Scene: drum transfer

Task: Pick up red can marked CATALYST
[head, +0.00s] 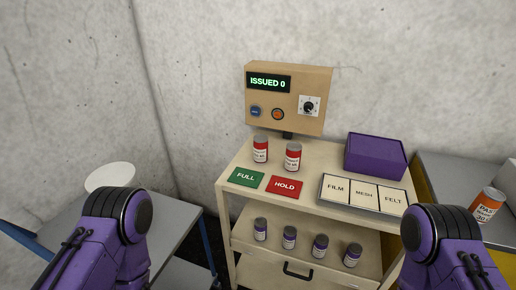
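The left red can (260,149) is behind the green FULL card, and the right red can (293,157) is behind the red HOLD card. Their label print is too small to read, so I cannot tell which is marked CATALYST. My purple arms come in at the lower left and lower right corners, but neither gripper is in view. No gripper is seen at either can.
A control box (288,99) reading ISSUED 0 stands behind the cans. A purple box (375,156) and a FILM, MESH, FELT tray (363,209) are to their right. Small purple-capped bottles (289,238) stand below. An orange can (487,206) is far right. A white round object (110,176) is left.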

